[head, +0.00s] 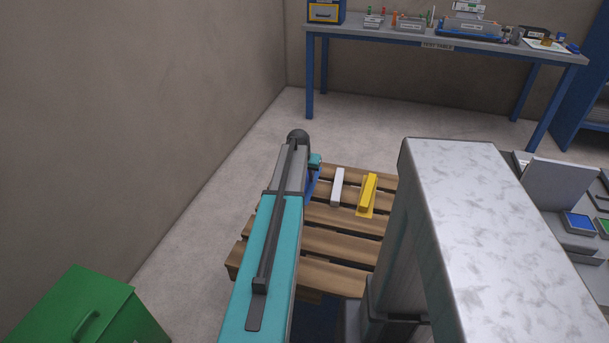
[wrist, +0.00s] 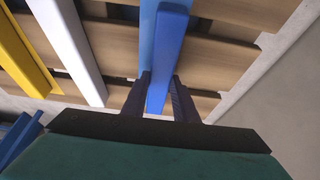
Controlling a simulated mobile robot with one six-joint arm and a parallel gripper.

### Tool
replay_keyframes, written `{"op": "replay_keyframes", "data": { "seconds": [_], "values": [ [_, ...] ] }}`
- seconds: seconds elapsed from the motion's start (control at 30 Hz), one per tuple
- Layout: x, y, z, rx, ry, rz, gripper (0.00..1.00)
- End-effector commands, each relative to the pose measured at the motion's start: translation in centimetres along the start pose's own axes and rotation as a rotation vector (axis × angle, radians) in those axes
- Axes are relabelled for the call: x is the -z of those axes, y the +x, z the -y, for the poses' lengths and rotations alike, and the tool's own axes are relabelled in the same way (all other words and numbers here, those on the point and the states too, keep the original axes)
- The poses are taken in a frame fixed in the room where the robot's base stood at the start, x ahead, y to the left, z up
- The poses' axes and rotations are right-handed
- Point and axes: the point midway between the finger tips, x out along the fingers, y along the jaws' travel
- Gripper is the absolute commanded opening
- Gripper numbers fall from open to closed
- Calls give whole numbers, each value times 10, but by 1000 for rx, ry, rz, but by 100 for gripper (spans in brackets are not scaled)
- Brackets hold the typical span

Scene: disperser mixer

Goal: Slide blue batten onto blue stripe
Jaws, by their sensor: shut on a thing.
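The blue batten (wrist: 171,50) is a long bar lying along the pallet in the wrist view. My gripper (wrist: 161,82) is shut on it near its close end, with one dark finger on each side. A lighter blue strip (wrist: 147,42), which looks like the blue stripe, shows along the batten's left edge. I cannot tell how much of the stripe lies under the batten. In the head view my arm hides most of this, and only a blue sliver (head: 313,187) shows beside it.
On the wooden pallet (head: 325,243), a white batten (head: 337,187) and a yellow batten (head: 368,190) lie to the right in the head view. My grey column fills the right. A green box (head: 90,310) stands at lower left. A blue-legged table (head: 440,42) is at the back.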

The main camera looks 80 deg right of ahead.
Motion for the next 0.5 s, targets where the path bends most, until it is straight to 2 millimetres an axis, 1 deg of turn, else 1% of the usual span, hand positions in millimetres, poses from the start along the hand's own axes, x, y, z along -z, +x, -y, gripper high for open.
{"op": "replay_keyframes", "data": {
  "seconds": [0.27,0.5],
  "values": [
    [0,0,-8,0,0,0,1],
    [0,0,-9,0,0,0,1]
  ]
}}
